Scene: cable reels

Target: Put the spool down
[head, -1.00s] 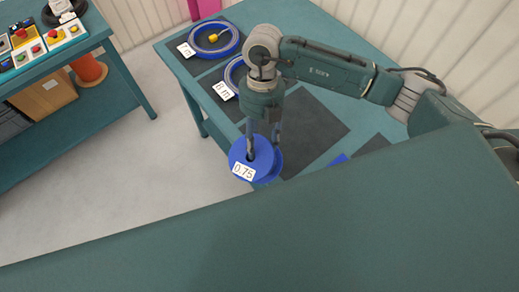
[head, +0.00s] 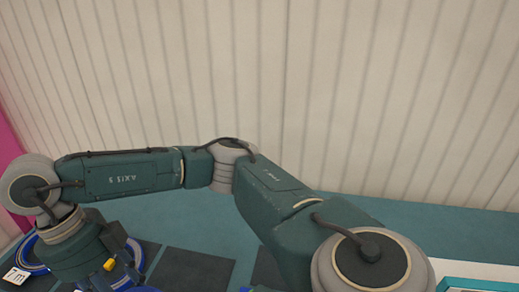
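My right arm comes in from the right, and its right gripper (head: 112,272) points down at the lower left. Its fingertips are cut off by the bottom edge, so its hold is hidden. A sliver of blue (head: 144,289) shows at the bottom edge beside the gripper. It may be part of the blue spool, but I cannot tell, and no 0.75 label is visible. My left gripper is not in view.
The teal table (head: 210,220) runs along the ribbed wall. A dark mat (head: 190,268) on it looks bare. Blue cable coils lie at the lower left, one by a white label (head: 16,277). A pale tray-like thing (head: 475,272) is at the lower right.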

